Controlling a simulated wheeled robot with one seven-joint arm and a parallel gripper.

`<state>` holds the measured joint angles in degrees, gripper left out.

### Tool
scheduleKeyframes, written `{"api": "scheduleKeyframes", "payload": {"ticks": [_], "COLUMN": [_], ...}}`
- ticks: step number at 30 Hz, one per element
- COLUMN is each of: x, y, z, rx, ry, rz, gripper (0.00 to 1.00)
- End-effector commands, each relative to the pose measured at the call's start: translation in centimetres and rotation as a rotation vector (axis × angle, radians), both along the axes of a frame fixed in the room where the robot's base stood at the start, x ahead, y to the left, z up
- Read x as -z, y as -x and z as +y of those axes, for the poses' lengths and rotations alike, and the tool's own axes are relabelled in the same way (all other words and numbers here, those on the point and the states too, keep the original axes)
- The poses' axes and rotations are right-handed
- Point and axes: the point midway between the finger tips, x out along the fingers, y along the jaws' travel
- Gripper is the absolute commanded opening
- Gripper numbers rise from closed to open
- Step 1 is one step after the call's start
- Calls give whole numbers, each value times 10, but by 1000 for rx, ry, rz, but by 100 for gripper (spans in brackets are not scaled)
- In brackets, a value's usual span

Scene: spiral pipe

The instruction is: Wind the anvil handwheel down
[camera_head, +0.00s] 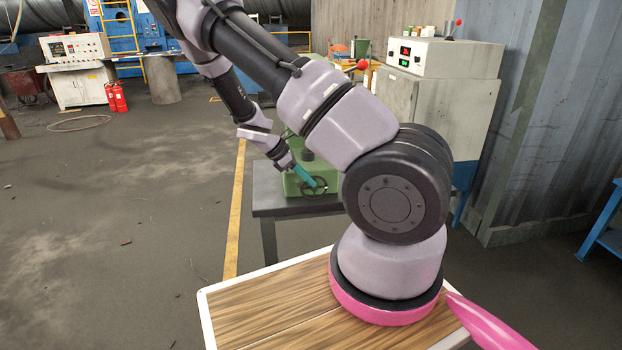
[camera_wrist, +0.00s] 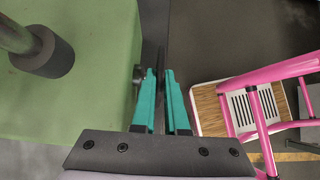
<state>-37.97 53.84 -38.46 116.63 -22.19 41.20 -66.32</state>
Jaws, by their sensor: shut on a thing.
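The handwheel (camera_head: 325,186) is a dark spoked ring on the front of a green machine (camera_head: 292,187), which stands on a dark table. My gripper (camera_head: 311,183) has teal fingers and reaches down to the wheel from the upper left. In the wrist view my gripper (camera_wrist: 160,75) is shut on the wheel's dark rim (camera_wrist: 160,58), seen nearly edge-on between the fingertips. A dark hub shows just left of the fingers. The green body fills the left of that view, with a grey cylinder (camera_wrist: 46,54) on it. My arm hides part of the machine in the head view.
The dark table (camera_head: 290,209) is behind my wooden-topped base. A grey cabinet (camera_head: 440,115) with a display box (camera_head: 440,57) stands to the right, near a corrugated wall. Open floor with a yellow line (camera_head: 235,205) lies to the left.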

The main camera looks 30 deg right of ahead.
Motion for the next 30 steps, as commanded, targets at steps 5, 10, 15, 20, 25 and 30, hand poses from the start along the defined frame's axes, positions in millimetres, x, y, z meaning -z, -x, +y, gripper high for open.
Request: {"api": "scheduleKeyframes", "payload": {"ticks": [5,10,15,20,25,30], "x": [4,9,15,19,24,27], "y": [-4,-5,-6,-6,-7,-7], "z": [6,11,15,18,20,21], "rx": [-8,-5,-5,-4,-4,-2], "ry": [167,322,476,610,729,817], "rz": [47,90,135,173,207,233], "gripper": [0,0,0,0,0,0]}}
